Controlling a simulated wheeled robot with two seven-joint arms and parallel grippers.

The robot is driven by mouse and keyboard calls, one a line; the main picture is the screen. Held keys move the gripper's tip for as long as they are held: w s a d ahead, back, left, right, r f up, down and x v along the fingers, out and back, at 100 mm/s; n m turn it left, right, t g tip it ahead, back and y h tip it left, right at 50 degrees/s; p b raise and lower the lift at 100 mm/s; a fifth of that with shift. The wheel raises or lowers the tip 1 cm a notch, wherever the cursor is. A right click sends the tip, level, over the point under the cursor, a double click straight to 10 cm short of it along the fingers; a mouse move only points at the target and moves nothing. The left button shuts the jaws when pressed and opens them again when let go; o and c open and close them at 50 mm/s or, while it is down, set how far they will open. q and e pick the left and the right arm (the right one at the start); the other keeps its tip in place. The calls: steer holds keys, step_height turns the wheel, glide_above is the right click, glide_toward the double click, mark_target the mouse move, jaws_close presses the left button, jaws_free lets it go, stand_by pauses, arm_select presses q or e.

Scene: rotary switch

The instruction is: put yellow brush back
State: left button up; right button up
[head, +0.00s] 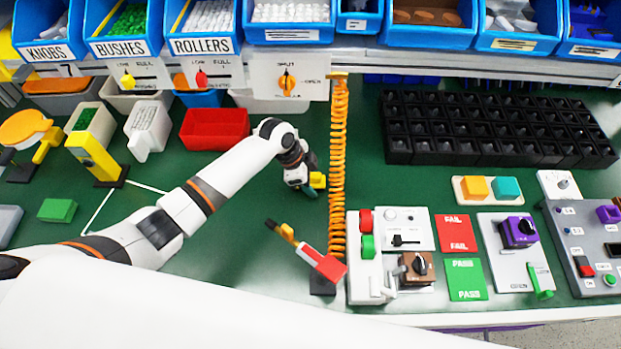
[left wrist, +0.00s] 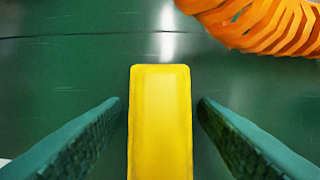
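A yellow block-like piece (left wrist: 160,120), probably part of the yellow brush, lies between the fingers of my left gripper in the left wrist view. Narrow strips of green table show on both sides of it, so the fingers are around it and apart from it. In the head view the yellow piece (head: 317,180) shows small at the tip of my left gripper (head: 311,187), just left of the orange coiled hose. Its bristles cannot be made out, and the gripper hides part of it. My right gripper is not in view.
The orange coiled hose (head: 338,160) hangs close to the right of my left gripper. A red tool holder (head: 322,264) stands nearer the front. A black grid tray (head: 490,128) lies at right, a red bin (head: 214,130) behind left. Green table between is mostly clear.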

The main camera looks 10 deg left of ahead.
arm_select(q)
steer(key=w+v, duration=0.1)
steer(key=v, duration=1.1)
steer(key=shift+s+r+b, duration=0.15)
steer(key=shift+s+b, duration=0.15)
steer(key=shift+s, duration=0.15)
